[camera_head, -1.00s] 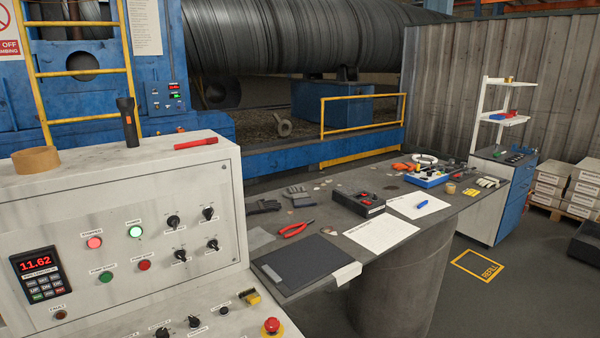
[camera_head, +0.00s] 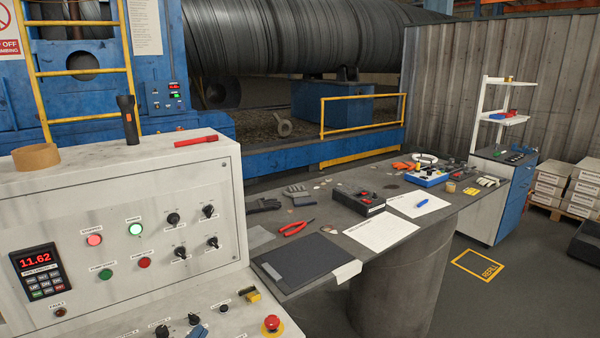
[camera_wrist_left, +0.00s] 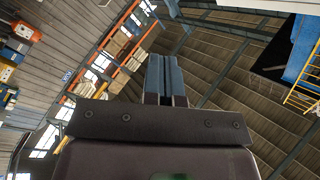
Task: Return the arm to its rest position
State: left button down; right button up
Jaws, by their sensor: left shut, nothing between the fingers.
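My left gripper (camera_head: 197,332) shows only as blue fingertips at the bottom edge of the head view, in front of the lower ledge of the control console (camera_head: 225,265). The rest of that arm is out of the picture. In the left wrist view the left gripper's blue fingers (camera_wrist_left: 165,75) lie together, shut and empty. They point up towards the roof, with the dark wrist plate below them. My right gripper is in neither view.
The console's red emergency button (camera_head: 272,323) and several knobs stand close to the left fingertips. A dark workbench (camera_head: 400,250) with a black clipboard (camera_head: 300,260), red pliers (camera_head: 297,228) and papers lies to the right. Open floor shows beyond the bench.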

pick_arm(q)
jog(key=s+a+f+n+g+y, duration=0.2)
jog(key=s+f+n, duration=0.2)
jog(key=s+f, duration=0.2)
jog(key=s+a+f+n+g+y+b, duration=0.1)
jog(key=s+a+f+n+g+y, duration=0.1)
jog(key=s+f, duration=0.5)
jog(key=s+a+f+n+g+y+b, duration=0.1)
jog(key=s+a+f+n+g+y, duration=0.1)
jog(key=s+f+n, duration=0.3)
notch_tip(320, 180, down, 4)
jog(key=shift+s+a+r+n+g+y, duration=0.15)
jog(key=shift+s+a+n+g+y, duration=0.2)
jog(key=shift+s+a, duration=0.55)
